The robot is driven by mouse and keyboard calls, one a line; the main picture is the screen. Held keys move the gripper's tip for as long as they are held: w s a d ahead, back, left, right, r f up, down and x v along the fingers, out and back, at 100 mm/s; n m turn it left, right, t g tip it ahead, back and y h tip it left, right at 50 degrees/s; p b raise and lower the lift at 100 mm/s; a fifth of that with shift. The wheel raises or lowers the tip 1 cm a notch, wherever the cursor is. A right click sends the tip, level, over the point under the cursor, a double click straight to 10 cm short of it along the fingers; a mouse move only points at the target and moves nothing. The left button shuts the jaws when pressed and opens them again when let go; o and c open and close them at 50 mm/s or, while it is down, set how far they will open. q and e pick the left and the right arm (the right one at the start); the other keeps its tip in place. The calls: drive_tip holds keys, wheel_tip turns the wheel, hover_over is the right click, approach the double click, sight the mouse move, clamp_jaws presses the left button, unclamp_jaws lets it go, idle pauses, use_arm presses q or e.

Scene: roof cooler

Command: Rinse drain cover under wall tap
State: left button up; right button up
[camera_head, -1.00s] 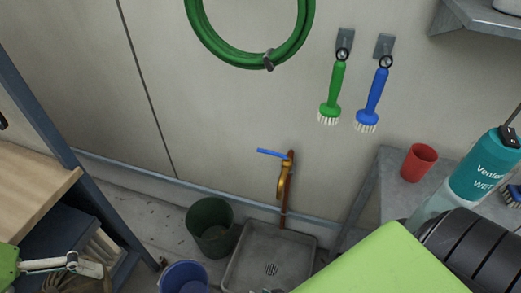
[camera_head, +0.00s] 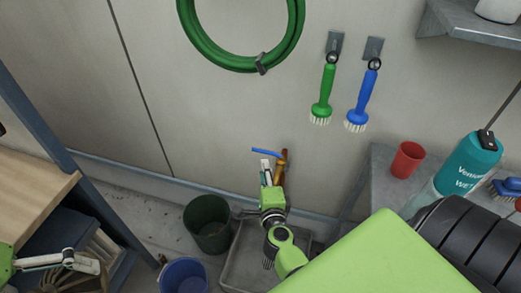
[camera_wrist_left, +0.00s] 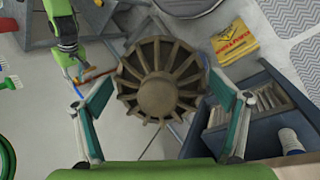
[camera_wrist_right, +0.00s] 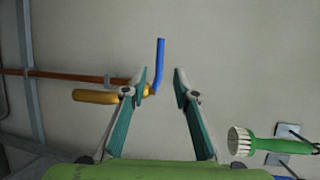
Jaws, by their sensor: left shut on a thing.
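The drain cover (camera_wrist_left: 158,80) is a round, brownish slatted disc with a solid hub. It sits between the fingers of my left gripper (camera_wrist_left: 163,100), which is shut on it. In the head view, my left gripper (camera_head: 88,266) is at the lower left with the cover partly showing. The wall tap (camera_head: 281,165) is brass with a blue lever (camera_head: 266,153). In the right wrist view, the tap body (camera_wrist_right: 97,97) is left of my open, empty right gripper (camera_wrist_right: 164,76). The blue lever (camera_wrist_right: 160,62) appears between its fingertips; contact cannot be told. In the head view, my right gripper (camera_head: 267,168) is just below the lever.
A grey floor basin (camera_head: 240,263) lies under the tap. A dark green bucket (camera_head: 208,225) and a blue bucket (camera_head: 184,276) stand left of it. A grey table (camera_head: 378,180) with a red cup (camera_head: 407,160) is at right. Brushes (camera_head: 324,95) and a green hose (camera_head: 250,60) hang above.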

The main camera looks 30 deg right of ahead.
sight(261, 152)
drive_tip(key=b+x, duration=0.1)
drive_tip(key=x, duration=1)
drive_tip(key=shift+w+d+f, duration=0.1)
drive_tip(key=shift+w, duration=0.2)
clamp_jaws()
